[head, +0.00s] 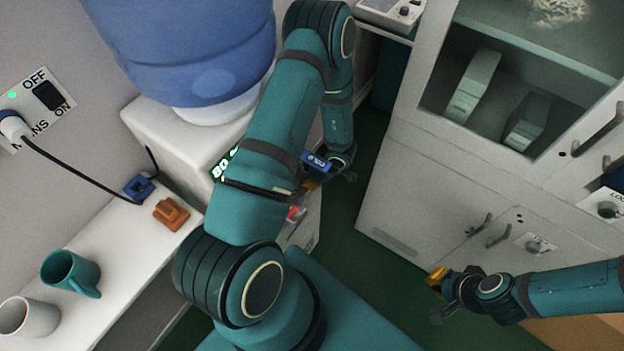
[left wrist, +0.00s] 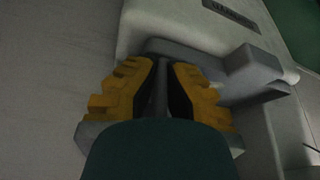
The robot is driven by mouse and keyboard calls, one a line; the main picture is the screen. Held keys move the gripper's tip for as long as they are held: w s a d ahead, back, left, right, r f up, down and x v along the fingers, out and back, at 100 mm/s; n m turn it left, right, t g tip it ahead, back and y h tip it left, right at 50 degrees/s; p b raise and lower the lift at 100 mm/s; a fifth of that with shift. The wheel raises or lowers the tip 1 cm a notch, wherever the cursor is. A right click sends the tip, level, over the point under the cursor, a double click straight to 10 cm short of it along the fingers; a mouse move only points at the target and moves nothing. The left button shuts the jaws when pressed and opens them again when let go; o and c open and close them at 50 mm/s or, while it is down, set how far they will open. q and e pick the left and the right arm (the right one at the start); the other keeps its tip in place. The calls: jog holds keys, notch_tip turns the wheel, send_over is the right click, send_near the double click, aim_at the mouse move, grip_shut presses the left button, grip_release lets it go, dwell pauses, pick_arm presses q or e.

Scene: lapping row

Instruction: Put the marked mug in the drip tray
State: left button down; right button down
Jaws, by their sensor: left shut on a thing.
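A teal mug (head: 70,271) stands on the white counter at the lower left, its handle to the right. A pale grey mug (head: 28,316) stands beside it. I see no clear mark on either. My left gripper (head: 311,184) is at the front of the water cooler, by a blue COLD label (head: 316,162). In the left wrist view its yellow fingers (left wrist: 163,88) are shut on a thin grey thing, mostly hidden; I cannot tell what it is. The drip tray cannot be made out. My right gripper (head: 437,296) looks open and empty, in front of the cabinet.
The white cooler (head: 180,140) carries a large blue bottle (head: 200,50). A red part (head: 296,213) shows below my left arm. An orange-brown block (head: 171,213) and a blue plug (head: 139,187) lie on the counter (head: 120,235). A grey cabinet (head: 420,200) stands right; green floor lies between.

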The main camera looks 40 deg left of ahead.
pick_arm(q)
jog(key=c, duration=1.1)
grip_release()
jog(key=shift+c, duration=0.2)
jog(key=shift+r, duration=0.1)
jog(key=p+v, duration=0.4)
jog(key=v, duration=0.8)
jog(key=s+d+m+t+h, duration=0.1)
jog(key=s+d+m+h, duration=0.2)
jog(key=d+m, duration=0.6)
jog(key=s+d+r+m+t+h, duration=0.1)
jog(key=s+d+m+h, duration=0.3)
jog(key=d+m, duration=0.6)
jog(key=shift+r+m+t+h, duration=0.15)
jog(key=shift+m+t+h, duration=0.25)
jog(key=shift+t+h, duration=0.3)
jog(key=shift+d, duration=0.1)
